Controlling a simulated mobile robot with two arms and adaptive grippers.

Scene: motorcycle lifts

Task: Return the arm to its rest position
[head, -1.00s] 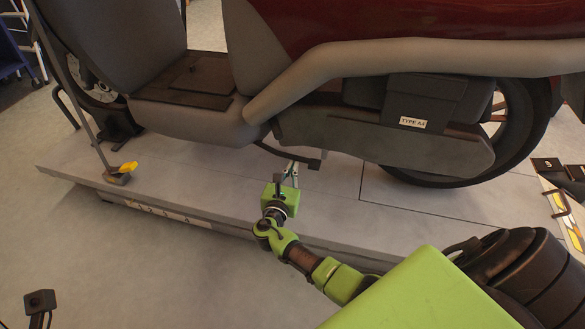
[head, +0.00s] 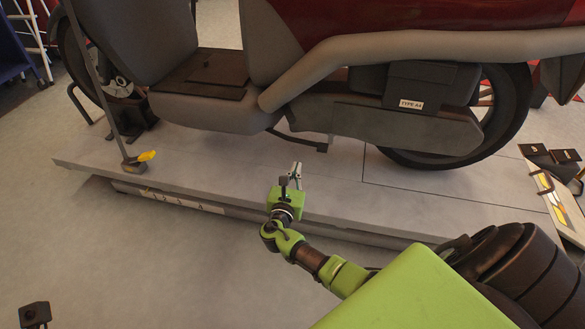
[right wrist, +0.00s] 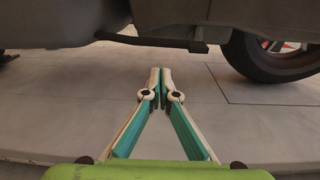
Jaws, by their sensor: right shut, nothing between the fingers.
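My right gripper (head: 297,170) is in the middle of the head view, at the end of my green arm. It is over the near part of the grey lift platform (head: 230,180), in front of the scooter. In the right wrist view the fingers of the right gripper (right wrist: 160,76) meet at their tips with nothing between them. The scooter's side stand (head: 297,138) is just beyond the fingertips in the head view; it also shows above them in the right wrist view (right wrist: 160,43).
The red and grey scooter (head: 210,110) stands on the platform. A lever with a yellow tag (head: 146,156) is at the platform's left. Dark blocks and a marked panel (head: 552,190) lie at the right. Bare floor (head: 130,250) is open at the near left.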

